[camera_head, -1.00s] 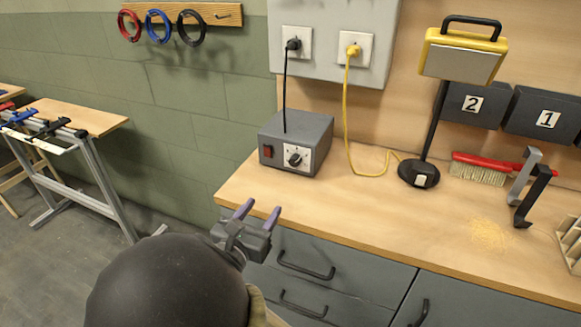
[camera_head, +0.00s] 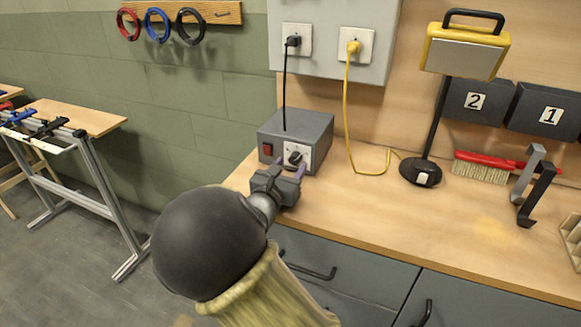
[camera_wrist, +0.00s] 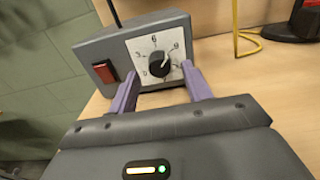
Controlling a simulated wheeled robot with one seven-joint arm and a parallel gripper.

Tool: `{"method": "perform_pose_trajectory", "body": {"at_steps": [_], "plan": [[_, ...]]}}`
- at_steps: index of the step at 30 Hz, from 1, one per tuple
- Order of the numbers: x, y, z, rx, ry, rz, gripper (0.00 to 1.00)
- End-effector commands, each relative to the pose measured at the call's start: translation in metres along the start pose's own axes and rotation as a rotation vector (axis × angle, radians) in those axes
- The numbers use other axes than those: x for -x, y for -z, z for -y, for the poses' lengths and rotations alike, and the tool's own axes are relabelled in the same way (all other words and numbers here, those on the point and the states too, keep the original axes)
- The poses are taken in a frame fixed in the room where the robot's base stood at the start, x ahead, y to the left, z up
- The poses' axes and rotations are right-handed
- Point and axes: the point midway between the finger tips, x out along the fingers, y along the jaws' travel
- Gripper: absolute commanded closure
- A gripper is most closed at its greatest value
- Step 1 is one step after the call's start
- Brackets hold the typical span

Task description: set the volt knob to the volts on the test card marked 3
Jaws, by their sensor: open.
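The volt knob (camera_head: 294,158) is black, on a white dial plate on the front of a grey power box (camera_head: 305,127) with a red switch. In the wrist view the knob (camera_wrist: 159,63) sits in the middle of the numbered dial (camera_wrist: 144,50), its white pointer line toward the upper right; the exact mark is hard to read. My gripper (camera_head: 289,171) is open and empty, just in front of the dial. In the wrist view its purple fingers (camera_wrist: 160,88) reach toward the box, either side of and below the knob, apart from it. No test card marked 3 shows.
A black cable and a yellow cable (camera_head: 347,100) run from wall sockets. A lamp base (camera_head: 421,173), a red brush (camera_head: 483,167) and clamp-like brackets (camera_head: 528,185) stand to the right. Bins numbered 2 (camera_head: 475,101) and 1 (camera_head: 541,110) hang behind. The bench middle is clear.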

Motion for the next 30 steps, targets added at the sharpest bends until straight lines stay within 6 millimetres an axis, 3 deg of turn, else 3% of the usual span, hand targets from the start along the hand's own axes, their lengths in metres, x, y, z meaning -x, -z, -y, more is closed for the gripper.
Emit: {"method": "perform_pose_trajectory", "body": {"at_steps": [4,13,20,30], "plan": [[-0.0129,0.0004,0.0000,0.001,0.000,0.001,0.51],[-0.0146,0.0001,-0.0004,0.000,-0.001,0.000,0.51],[-0.0143,0.0001,-0.0005,0.000,-0.001,0.000,0.95],[-0.0148,0.0043,-0.0003,-0.112,-0.001,0.000,0.95]]}}
